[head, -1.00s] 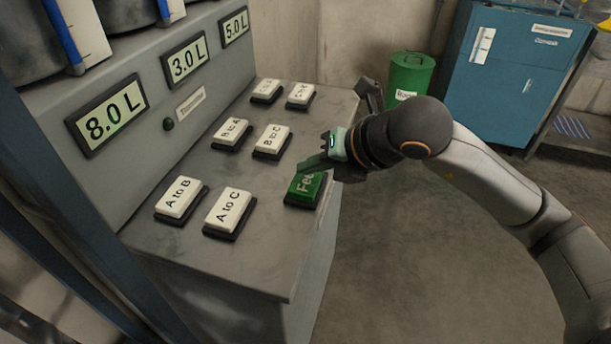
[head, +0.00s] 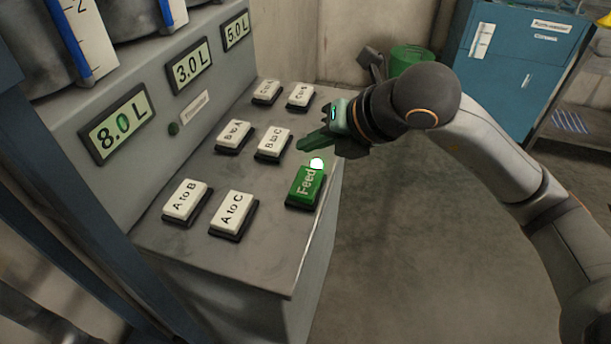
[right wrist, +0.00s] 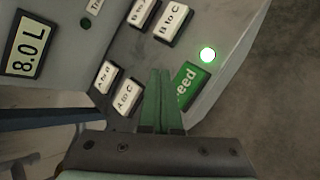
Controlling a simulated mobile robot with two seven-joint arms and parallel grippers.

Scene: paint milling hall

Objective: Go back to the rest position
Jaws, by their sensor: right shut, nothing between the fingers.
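My right gripper (head: 303,146) is shut and empty. In the head view it hangs above the grey console, just beyond the green Feed button (head: 306,186) and apart from it. My left gripper is in neither view.
The console (head: 250,255) carries several white buttons, such as A to B (head: 187,200) and A to C (head: 233,211). Displays read 8.0 L (head: 116,122), 3.0 L (head: 190,67) and 5.0 L (head: 236,30). A green bin (head: 408,57) and blue cabinet (head: 510,65) stand behind.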

